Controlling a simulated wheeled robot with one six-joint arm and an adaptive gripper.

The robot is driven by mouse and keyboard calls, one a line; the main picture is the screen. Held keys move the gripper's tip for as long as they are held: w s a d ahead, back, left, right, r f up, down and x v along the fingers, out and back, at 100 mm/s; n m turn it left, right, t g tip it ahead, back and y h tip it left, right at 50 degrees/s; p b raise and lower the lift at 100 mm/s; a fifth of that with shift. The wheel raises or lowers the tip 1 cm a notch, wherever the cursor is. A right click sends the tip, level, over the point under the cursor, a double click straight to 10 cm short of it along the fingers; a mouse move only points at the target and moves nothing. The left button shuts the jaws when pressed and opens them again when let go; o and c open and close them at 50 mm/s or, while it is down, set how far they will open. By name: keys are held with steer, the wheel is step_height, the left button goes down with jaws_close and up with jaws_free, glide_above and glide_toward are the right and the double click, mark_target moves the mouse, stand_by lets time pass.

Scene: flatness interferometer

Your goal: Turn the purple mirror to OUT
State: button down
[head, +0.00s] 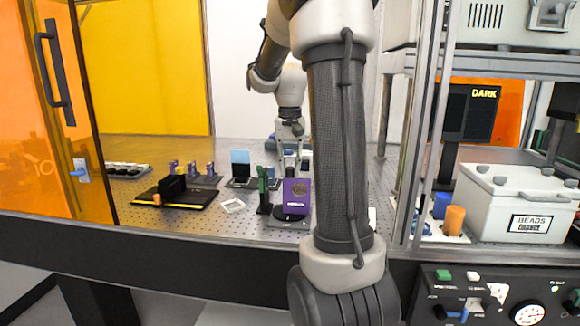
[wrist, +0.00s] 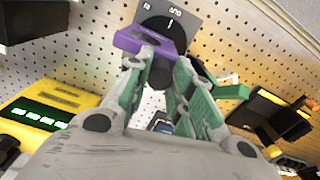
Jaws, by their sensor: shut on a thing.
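The purple mirror (head: 296,192) stands upright on a round black base on a labelled plate on the perforated table, left of my forearm. In the wrist view the purple mirror (wrist: 138,38) is seen from above, over a black dial with a white mark on a grey plate (wrist: 183,14). The plate's lettering is too small to read surely. My gripper (wrist: 163,64) has its green-padded fingers closed around the dark part at the back of the mirror. In the head view my gripper (head: 291,158) is behind the mirror, partly hidden by it.
A green post (head: 263,192) stands close left of the mirror, and a blue-faced plate (head: 240,163) is behind it. A black stage (head: 174,190) is further left. A white BEADS box (head: 520,205) is at right. A yellow device (wrist: 40,118) shows in the wrist view.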

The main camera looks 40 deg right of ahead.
steer(key=c, duration=1.2)
jaws_free()
steer(key=shift+r, duration=0.1)
step_height(320, 180, up, 12)
